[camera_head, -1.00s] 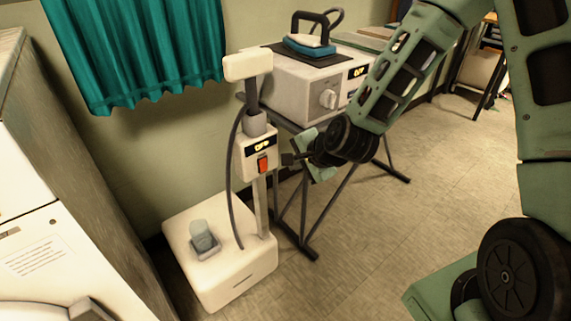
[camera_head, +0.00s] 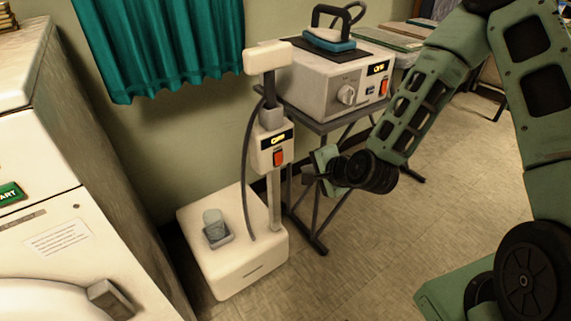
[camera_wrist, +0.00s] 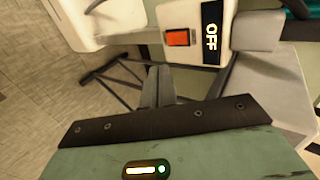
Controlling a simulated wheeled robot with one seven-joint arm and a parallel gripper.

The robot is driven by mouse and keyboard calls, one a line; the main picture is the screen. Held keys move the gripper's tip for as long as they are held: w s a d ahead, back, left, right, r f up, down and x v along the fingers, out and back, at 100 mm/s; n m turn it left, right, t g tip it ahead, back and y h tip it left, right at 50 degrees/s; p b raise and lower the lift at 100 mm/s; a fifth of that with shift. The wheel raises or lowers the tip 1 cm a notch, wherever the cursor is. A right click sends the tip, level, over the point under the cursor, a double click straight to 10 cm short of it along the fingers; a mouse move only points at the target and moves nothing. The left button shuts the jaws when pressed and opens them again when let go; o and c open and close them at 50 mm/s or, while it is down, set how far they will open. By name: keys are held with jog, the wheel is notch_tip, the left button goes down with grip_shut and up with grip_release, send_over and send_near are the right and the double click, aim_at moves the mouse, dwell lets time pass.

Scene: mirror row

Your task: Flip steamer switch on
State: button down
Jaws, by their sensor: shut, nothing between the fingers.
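The white garment steamer stands left of centre in the head view, with its base (camera_head: 240,262) on the floor and a control box (camera_head: 270,145) on its pole. An orange-red switch (camera_head: 278,158) sits below a small lit display (camera_head: 278,140). In the wrist view the same switch (camera_wrist: 177,38) lies beside the display (camera_wrist: 211,32), which reads OFF. My gripper (camera_head: 308,176) is shut and empty, to the right of the switch and slightly lower, apart from it. Its fingers (camera_wrist: 158,88) point toward the control box in the wrist view.
An ironing station (camera_head: 325,80) with an iron (camera_head: 328,40), a knob and its own red switch (camera_head: 384,87) stands on a dark-legged stand behind the gripper. A white machine (camera_head: 50,220) fills the left. A teal curtain (camera_head: 160,45) hangs behind. Floor at right is open.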

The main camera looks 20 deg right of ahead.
aim_at(279, 159)
jog(key=shift+w+r+b+x, duration=0.2)
jog(key=shift+r+x, duration=0.05)
jog(key=shift+x, duration=1.7)
jog(key=shift+w+r+b+x, duration=0.2)
jog(key=shift+r+x, duration=0.1)
jog(key=shift+x, duration=1.65)
jog(key=shift+w+r+b+x, duration=0.15)
jog(key=shift+r+b+x, duration=0.1)
jog(key=shift+x, duration=1.75)
jog(key=shift+a+f, duration=0.1)
jog(key=shift+a, duration=0.1)
jog(key=shift+w, duration=0.1)
jog(key=shift+r+p, duration=0.75)
jog(key=shift+r, duration=0.15)
